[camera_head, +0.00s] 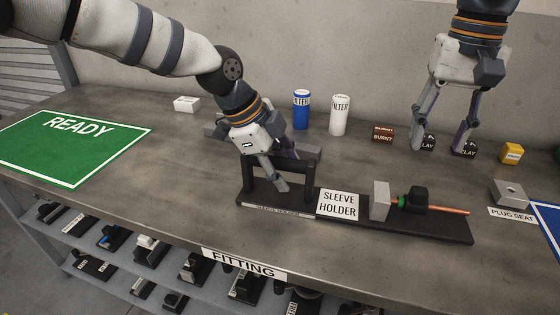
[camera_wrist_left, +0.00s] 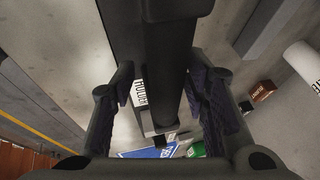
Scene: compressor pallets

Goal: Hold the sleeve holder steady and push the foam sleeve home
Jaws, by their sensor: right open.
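The sleeve holder (camera_head: 455,230) is a long black base on the bench, with a black upright frame and bar (camera_head: 302,160) at its left end. Along its right part lie a grey block (camera_head: 380,201), a green ring, a black piece (camera_head: 414,197) that may be the foam sleeve, and a copper rod (camera_head: 450,211). My left gripper (camera_head: 278,182) is at the frame, its fingers either side of the black bar (camera_wrist_left: 168,60); whether they grip it is unclear. My right gripper (camera_head: 442,144) is open and empty above the back of the bench, apart from the holder.
Blue (camera_head: 301,109) and white (camera_head: 340,115) filter cylinders, a brown burnt box (camera_head: 382,134), black blocks (camera_head: 428,144) and a yellow block (camera_head: 511,154) stand behind. A grey plug seat (camera_head: 509,194) is at right.

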